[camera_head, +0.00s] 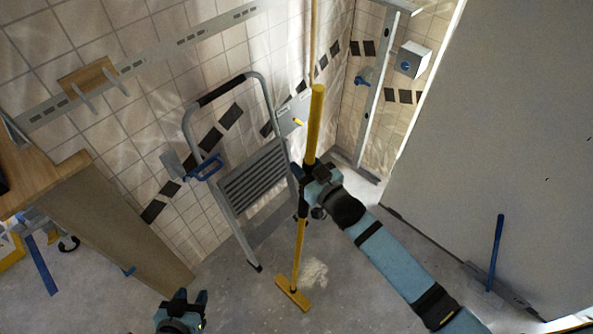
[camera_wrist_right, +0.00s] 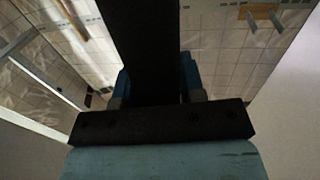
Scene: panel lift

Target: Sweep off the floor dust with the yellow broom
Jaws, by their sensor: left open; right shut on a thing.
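The yellow broom (camera_head: 298,250) stands nearly upright in the head view, its long handle running up past my right gripper. My right gripper (camera_head: 312,178) is shut around the handle at mid-height. The broom head (camera_head: 293,294) is low at the floor, just left of a pale dust patch (camera_head: 313,272). I cannot tell if the bristles touch the floor. My left gripper (camera_head: 189,298) is open and empty at the bottom of the head view. In the right wrist view dark gripper parts fill the middle and the broom cannot be made out.
A folding step ladder (camera_head: 251,185) leans by the tiled wall, left of the broom. A wooden bench or board (camera_head: 110,225) stands at the left. A large grey panel (camera_head: 480,150) is at the right, with a blue bar (camera_head: 495,252) by it. The grey floor (camera_head: 350,305) around the dust is open.

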